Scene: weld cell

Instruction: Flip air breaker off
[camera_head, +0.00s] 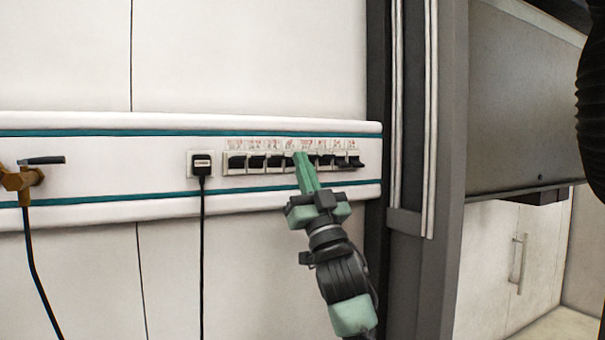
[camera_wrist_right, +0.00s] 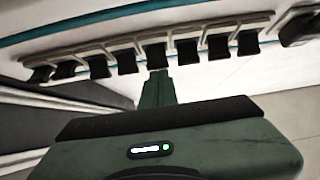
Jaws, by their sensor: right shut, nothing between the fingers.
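A row of several black breaker switches (camera_head: 256,161) sits in a white panel on the wall rail, with small red labels above them. My right gripper (camera_head: 301,157) is shut and empty, its green fingers pointing up at the middle of the row. In the right wrist view the fingertips (camera_wrist_right: 157,76) are just below or at one middle switch (camera_wrist_right: 156,56); I cannot tell whether they touch. The fingers hide part of the row in the head view. Label text is too small to read, so I cannot tell which switch is the air breaker. My left gripper is not in view.
A black plug (camera_head: 202,163) with a hanging cable is left of the breakers. A brass valve with a black lever (camera_head: 41,160) is at the far left. A dark grey post (camera_head: 378,90) stands right of the rail.

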